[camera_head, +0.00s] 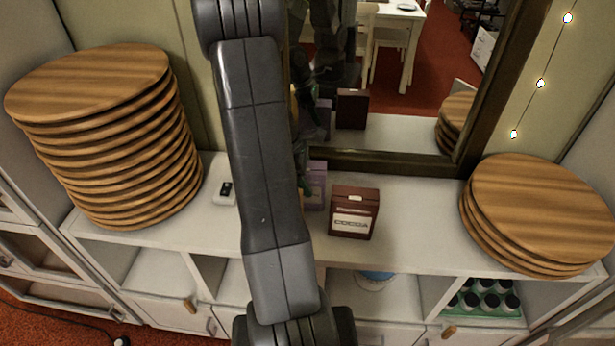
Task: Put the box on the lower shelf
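A brown box labelled COCOA (354,213) stands upright on the white shelf unit's top (415,230), just right of my arm. A purple box (316,186) stands close behind it to the left, partly hidden by my arm. The lower shelf (395,300) is a row of open compartments under the top; the middle ones are partly covered by my arm. My arm crosses the picture from top to bottom. My gripper does not show, so I cannot tell whether it holds anything.
A tall stack of wooden turntables (110,140) fills the top's left end, and a lower stack (540,215) its right end. A small white device (224,193) lies left of my arm. A mirror (400,90) stands behind. Dark-lidded jars (485,300) fill a right compartment; a blue-and-white item (375,280) sits in another.

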